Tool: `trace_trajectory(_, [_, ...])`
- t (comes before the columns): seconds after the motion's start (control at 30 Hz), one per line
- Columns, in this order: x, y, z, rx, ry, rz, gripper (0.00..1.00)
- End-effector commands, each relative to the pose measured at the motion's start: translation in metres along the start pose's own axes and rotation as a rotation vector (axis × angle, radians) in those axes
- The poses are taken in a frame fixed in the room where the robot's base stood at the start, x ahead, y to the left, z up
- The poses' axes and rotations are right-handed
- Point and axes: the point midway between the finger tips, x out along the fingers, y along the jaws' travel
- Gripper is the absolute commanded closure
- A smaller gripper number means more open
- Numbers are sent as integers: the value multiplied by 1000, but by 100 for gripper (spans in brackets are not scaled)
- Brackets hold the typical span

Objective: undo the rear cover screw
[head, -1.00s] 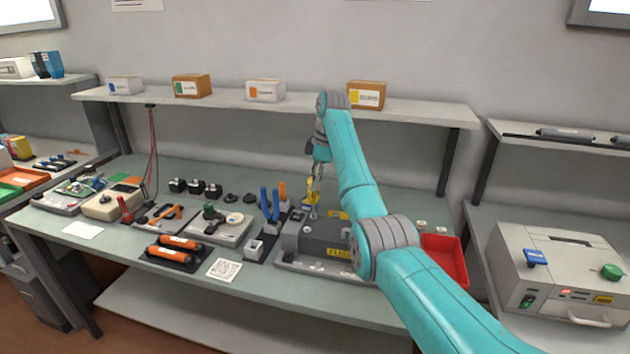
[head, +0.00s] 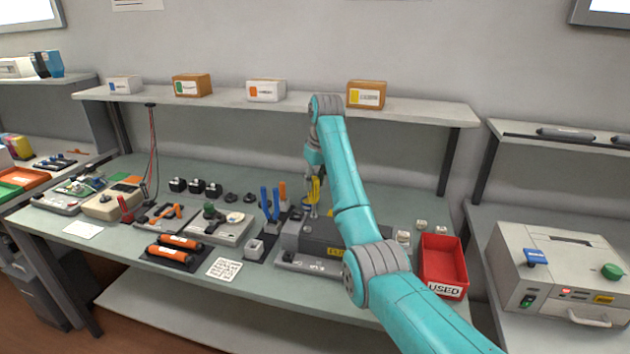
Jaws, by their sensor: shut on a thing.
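The grey fuser unit (head: 328,230) with a yellow label sits on a light grey base on the bench, partly behind my arm. My gripper (head: 312,181) points down above the rear part of the unit. It is shut on a yellow-handled tool (head: 314,190), which looks like a screwdriver, with its lower end close to the top of the unit. I cannot tell whether the tip touches it. The rear cover screw cannot be made out at this size.
A rack with blue-handled pliers (head: 269,204) stands close to the left of the unit. A red USED bin (head: 443,266) stands to the right, with small pale parts behind it. A shelf with boxes (head: 266,91) runs above. Orange rollers (head: 180,242) lie front left.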

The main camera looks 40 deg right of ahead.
Motion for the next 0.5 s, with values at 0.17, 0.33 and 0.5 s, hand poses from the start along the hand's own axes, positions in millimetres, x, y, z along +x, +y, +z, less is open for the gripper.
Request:
trace_trajectory(0.17, [0, -2, 0, 167, 1, 35, 100])
trace_trajectory(0.33, [0, -2, 0, 233, 1, 49, 100])
trace_trajectory(0.5, [0, -3, -1, 390, 0, 82, 100])
